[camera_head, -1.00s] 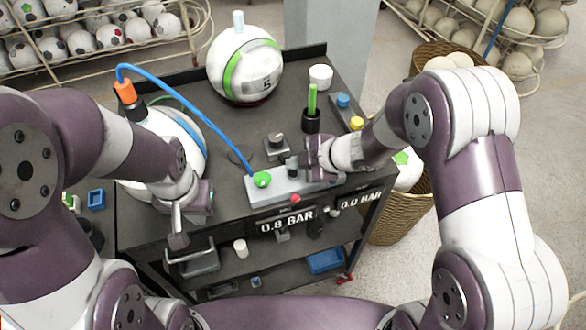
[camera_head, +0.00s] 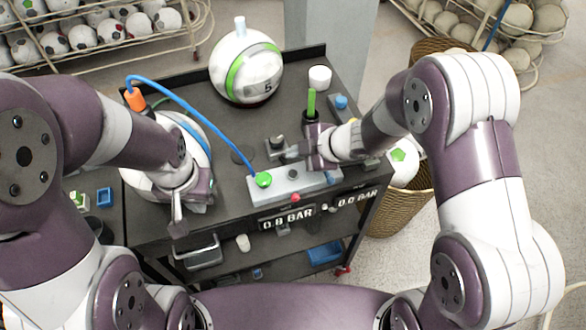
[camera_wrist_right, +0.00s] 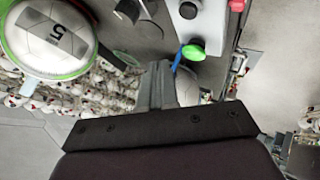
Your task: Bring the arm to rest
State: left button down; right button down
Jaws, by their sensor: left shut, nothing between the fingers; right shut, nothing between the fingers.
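My right gripper (camera_head: 285,155) is shut and empty, held above the black bench (camera_head: 215,110) just behind the grey control block (camera_head: 285,187). Its closed fingers (camera_wrist_right: 160,85) also show in the right wrist view. My left gripper (camera_head: 177,227) is shut and empty, pointing down at the bench's front left, in front of a white ball (camera_head: 148,180) that the left arm partly hides.
A white ball (camera_head: 240,75) with a green band stands at the back. A blue hose (camera_head: 205,103) arches from an orange connector (camera_head: 135,98) to the block. A green-handled tool (camera_head: 311,103) stands upright close to my right gripper. A wicker basket (camera_head: 405,205) is right of the bench.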

jog(key=d+m+h, duration=0.1)
jog(key=d+f+m+h, duration=0.1)
jog(key=d, duration=0.1)
jog(key=d+f+m+h, duration=0.1)
jog(key=shift+w+d+f+m+t, duration=0.1)
jog(key=shift+w+d+m+t, duration=0.1)
jog(key=shift+m+t, duration=0.2)
jog(key=s+d+f+m+g+h+b, duration=0.1)
jog(key=s+d+m+g+h+b, duration=0.3)
jog(key=s+d+m+b, duration=0.4)
jog(key=s+d+m+h, duration=0.1)
jog(key=s+d+m, duration=0.4)
jog(key=s+m, duration=0.2)
jog(key=shift+s+f+m, duration=0.15)
jog(key=shift+f+m, duration=0.15)
jog(key=shift+m, duration=0.7)
jog(key=shift+s, duration=0.15)
